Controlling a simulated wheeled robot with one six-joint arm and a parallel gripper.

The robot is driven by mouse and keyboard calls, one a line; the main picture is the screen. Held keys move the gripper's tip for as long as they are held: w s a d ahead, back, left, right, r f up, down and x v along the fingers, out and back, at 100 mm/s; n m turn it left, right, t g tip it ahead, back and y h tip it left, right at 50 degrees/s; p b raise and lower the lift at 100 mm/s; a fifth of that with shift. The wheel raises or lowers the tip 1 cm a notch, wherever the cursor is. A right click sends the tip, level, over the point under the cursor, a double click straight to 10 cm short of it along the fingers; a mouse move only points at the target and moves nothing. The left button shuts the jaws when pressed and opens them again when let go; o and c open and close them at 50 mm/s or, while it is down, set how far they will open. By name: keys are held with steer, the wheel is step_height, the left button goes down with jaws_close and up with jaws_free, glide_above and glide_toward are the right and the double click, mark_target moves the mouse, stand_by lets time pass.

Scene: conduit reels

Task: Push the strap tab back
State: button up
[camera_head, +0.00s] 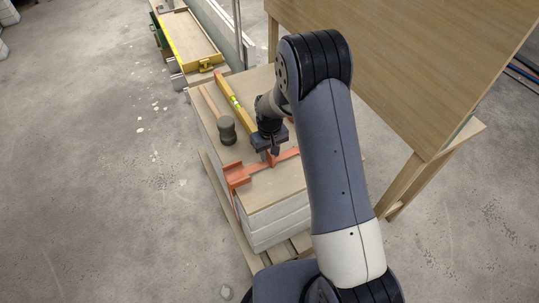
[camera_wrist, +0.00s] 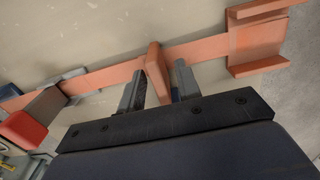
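An orange strap (camera_head: 287,155) runs across the top of a wrapped, board-topped stack (camera_head: 285,190). An upright orange strap tab (camera_head: 271,159) stands up from it. In the wrist view the tab (camera_wrist: 154,70) stands between the two fingers of my gripper (camera_wrist: 158,76), with a gap visible on both sides. My gripper (camera_head: 269,150) is open, low over the strap. The strap (camera_wrist: 105,78) continues left to a grey buckle (camera_wrist: 48,100) with a red part (camera_wrist: 22,130). The gripper body hides part of the near side.
An orange corner bracket (camera_head: 235,176) sits at the stack's edge. A large wooden panel (camera_head: 400,60) stands at the right. The floor at the left is mostly clear.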

steer(key=shift+f, duration=0.7)
steer(key=shift+c, duration=0.4)
jaws_close()
